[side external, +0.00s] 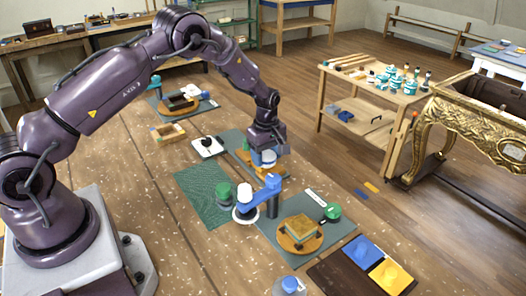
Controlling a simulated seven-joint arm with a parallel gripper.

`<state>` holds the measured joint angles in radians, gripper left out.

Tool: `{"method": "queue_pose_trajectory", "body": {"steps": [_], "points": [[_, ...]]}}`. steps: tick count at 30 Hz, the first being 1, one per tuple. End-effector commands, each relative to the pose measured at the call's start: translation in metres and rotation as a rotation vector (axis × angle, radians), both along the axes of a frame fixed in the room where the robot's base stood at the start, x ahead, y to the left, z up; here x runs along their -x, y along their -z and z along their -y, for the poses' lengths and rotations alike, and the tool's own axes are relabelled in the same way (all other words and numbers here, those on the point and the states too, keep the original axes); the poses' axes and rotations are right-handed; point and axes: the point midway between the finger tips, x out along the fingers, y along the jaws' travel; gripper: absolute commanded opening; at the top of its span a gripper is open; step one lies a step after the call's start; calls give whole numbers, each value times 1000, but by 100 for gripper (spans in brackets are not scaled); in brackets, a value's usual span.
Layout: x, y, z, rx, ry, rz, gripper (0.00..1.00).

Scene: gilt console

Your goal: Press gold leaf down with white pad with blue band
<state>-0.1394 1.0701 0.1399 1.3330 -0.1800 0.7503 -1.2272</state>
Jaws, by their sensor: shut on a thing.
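My gripper (267,143) points down over the far work mat. It is shut on a small pad with a white body and a blue band (264,158). The fingers are mostly hidden by their small size in the view. Below and around the pad is a yellow-brown piece (243,156) on the mat; whether the pad touches it I cannot tell. The gold leaf cannot be made out with certainty. A square gold-edged block (300,229) on a round wooden stand sits on the nearer grey mat (331,240).
A green mat (196,188) lies left. A dark tray (340,277) holds blue and yellow pads. A gilt console (448,122) stands right.

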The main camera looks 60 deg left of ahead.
Motion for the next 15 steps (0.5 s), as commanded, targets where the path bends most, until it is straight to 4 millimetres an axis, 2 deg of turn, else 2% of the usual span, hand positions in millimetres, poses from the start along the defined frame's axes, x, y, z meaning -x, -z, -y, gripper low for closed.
{"method": "queue_pose_trajectory", "body": {"steps": [5,15], "points": [[1,0,12,2,3,-2,36],[0,1,-10,1,-1,-1,36]]}}
